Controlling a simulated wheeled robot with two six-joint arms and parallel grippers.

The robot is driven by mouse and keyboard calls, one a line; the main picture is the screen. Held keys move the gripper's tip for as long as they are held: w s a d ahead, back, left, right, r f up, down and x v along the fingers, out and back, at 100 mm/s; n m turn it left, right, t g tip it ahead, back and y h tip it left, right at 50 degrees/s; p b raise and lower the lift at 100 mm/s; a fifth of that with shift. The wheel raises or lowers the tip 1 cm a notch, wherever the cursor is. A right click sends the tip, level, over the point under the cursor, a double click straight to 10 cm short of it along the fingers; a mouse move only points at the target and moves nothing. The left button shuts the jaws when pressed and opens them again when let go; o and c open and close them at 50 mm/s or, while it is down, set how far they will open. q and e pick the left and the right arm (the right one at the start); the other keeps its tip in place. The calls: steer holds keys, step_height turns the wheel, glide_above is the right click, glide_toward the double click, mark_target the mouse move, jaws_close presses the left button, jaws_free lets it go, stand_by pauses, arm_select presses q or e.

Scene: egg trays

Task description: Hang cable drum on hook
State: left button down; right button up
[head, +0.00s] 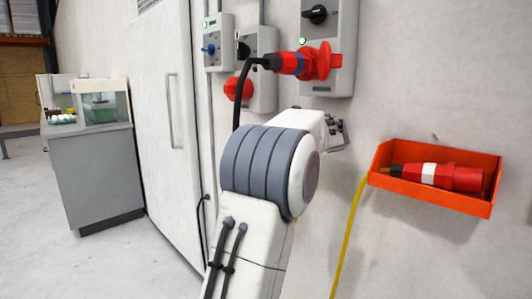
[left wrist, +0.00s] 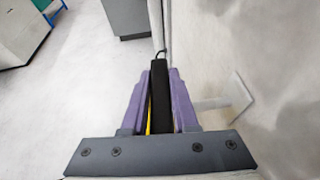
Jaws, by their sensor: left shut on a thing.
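In the left wrist view, the purple fingers of my left gripper (left wrist: 160,100) are closed on a narrow black thing, which I take to be the cable drum (left wrist: 161,85) seen edge-on. A thin yellow strip shows along its left side. To the right of the fingers, a pale peg on a pale square plate (left wrist: 238,95) sticks out from the wall; it looks like the hook. It is apart from the drum in this view. In the head view my left arm hides the drum, the fingertips and the hook. My right gripper is in neither view.
An orange wall tray (head: 440,198) holds a red plug (head: 452,176); a yellow cable (head: 348,235) hangs at its left end. Above my arm, a red connector (head: 312,64) with a black cable sits in a wall socket box. A tall white cabinet (head: 160,120) stands left.

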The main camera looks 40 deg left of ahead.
arm_select(q)
steer(key=shift+w+d+f+p, duration=0.1)
steer(key=shift+w+f+p, duration=0.25)
steer(key=shift+w, duration=0.5)
steer(key=shift+w+f+p, duration=0.3)
steer(key=shift+w+p, duration=0.05)
steer(key=shift+w, duration=0.5)
steer(key=shift+w+d+f+p, duration=0.1)
steer(key=shift+w+f+p, duration=0.25)
steer(key=shift+w, duration=0.5)
steer(key=c, duration=1.4)
jaws_free()
steer(key=shift+f, duration=0.1)
steer(key=shift+c, duration=0.2)
